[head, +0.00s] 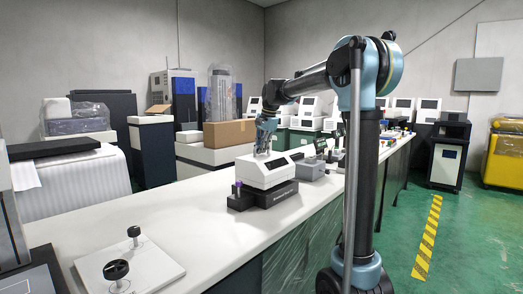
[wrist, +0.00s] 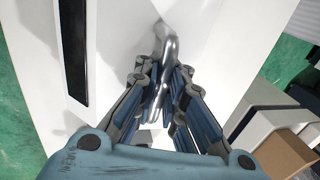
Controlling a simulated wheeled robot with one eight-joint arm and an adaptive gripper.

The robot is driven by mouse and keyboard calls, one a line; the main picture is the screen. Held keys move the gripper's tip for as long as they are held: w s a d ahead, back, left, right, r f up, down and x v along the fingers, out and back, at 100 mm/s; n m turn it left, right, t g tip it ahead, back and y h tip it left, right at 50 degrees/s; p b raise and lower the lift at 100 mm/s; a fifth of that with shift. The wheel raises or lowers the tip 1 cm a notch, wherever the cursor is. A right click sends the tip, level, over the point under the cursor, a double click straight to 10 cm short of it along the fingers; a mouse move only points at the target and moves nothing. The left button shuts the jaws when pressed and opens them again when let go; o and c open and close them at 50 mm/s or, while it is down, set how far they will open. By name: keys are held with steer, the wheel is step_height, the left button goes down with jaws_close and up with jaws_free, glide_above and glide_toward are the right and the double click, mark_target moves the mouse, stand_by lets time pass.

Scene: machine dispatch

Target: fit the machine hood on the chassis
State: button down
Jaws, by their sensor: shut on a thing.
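The white machine hood (head: 262,173) is over the dark chassis (head: 272,198) on the long white bench in the head view. I cannot tell whether the hood rests fully on the chassis or sits slightly above it. My gripper (head: 264,150) points down at the top of the hood. In the wrist view my gripper (wrist: 168,80) is shut on a shiny metal handle (wrist: 168,45) on the hood. The hood's white top (wrist: 115,35) and a dark strip (wrist: 73,50) show beside the fingers. The handle's lower part is partly hidden between the fingers.
A small dark block with a purple top (head: 237,195) stands left of the chassis. A grey box (head: 310,168) stands close on its right. A white plate with black knobs (head: 130,272) lies at the near left. The bench (head: 185,212) between is clear.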

mark_target(267, 157)
steer(key=shift+f, duration=0.8)
steer(key=c, duration=1.6)
jaws_free()
steer(key=v, duration=1.2)
steer(key=shift+w, duration=0.1)
steer(key=shift+d+f, duration=0.1)
steer(key=s+d+f+n+h, duration=0.1)
steer(key=s+d+f+n, duration=0.1)
steer(key=s+d+f, duration=0.65)
steer(key=s+d+f+n, duration=0.2)
steer(key=s+d+f, duration=0.35)
steer(key=s, duration=0.55)
steer(key=s+d+f+n, duration=0.1)
steer(key=s+d+f, duration=0.1)
steer(key=s+f, duration=0.4)
steer(key=s+d+f+n+h, duration=0.1)
steer(key=s+d+f, duration=0.1)
steer(key=s+f, duration=0.5)
steer(key=s+d+f+n, duration=0.2)
steer(key=s+f, duration=0.4)
steer(key=f, duration=0.4)
steer(key=shift+s+d+f, duration=0.15)
steer(key=shift+s+d, duration=0.15)
steer(key=shift+d, duration=0.15)
